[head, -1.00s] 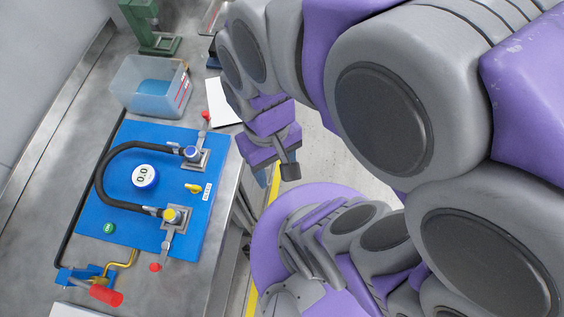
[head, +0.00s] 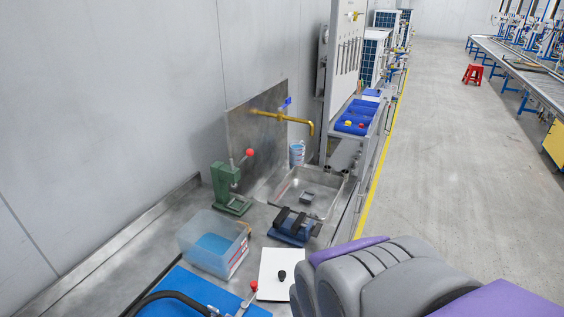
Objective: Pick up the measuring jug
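A small pale jug-like container (head: 297,153) with blue on it stands at the back of the bench, beside the sink and under the brass tap. It is small in the head view, so its handle and markings are not clear. It looks upright, and nothing touches it from my side. My gripper is out of view; only part of my grey and purple arm shows at the lower right, well in front of the jug.
A clear tub (head: 215,245) with blue liquid, a green press (head: 230,188), a blue vise (head: 292,227) and a white sheet (head: 270,263) stand between me and the sink (head: 322,192). The brass tap (head: 285,117) sticks out above. The floor (head: 440,150) at right is open.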

